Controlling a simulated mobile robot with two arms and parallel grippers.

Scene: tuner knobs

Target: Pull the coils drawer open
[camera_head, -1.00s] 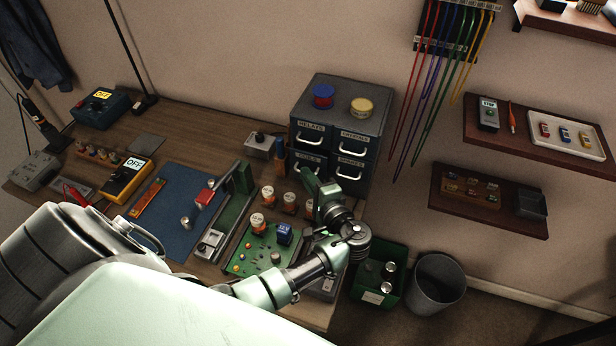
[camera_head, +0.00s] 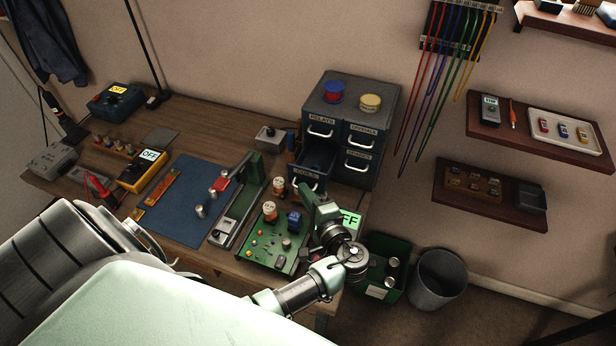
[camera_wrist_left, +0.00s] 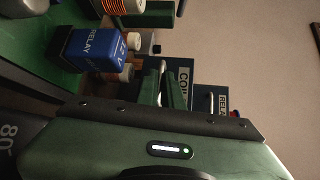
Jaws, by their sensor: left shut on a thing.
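The grey cabinet (camera_head: 378,105) stands at the back right of the bench. Its lower-left drawer, labelled COILS (camera_head: 308,172), is pulled out and its dark inside shows. My left gripper (camera_head: 304,188) is at the front of this drawer, with its fingers shut on the drawer handle. In the left wrist view, the green fingers (camera_wrist_left: 166,88) close at the handle beside the drawer label, and part of the label is cut off behind a finger. The other drawers, such as the relays drawer (camera_head: 321,123), are shut. My right gripper is not in view.
A green circuit board (camera_head: 268,248) with a blue relay (camera_head: 294,221) lies close to my left arm. A green bin (camera_head: 398,246) and a grey bin (camera_head: 438,280) stand on the floor to the right.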

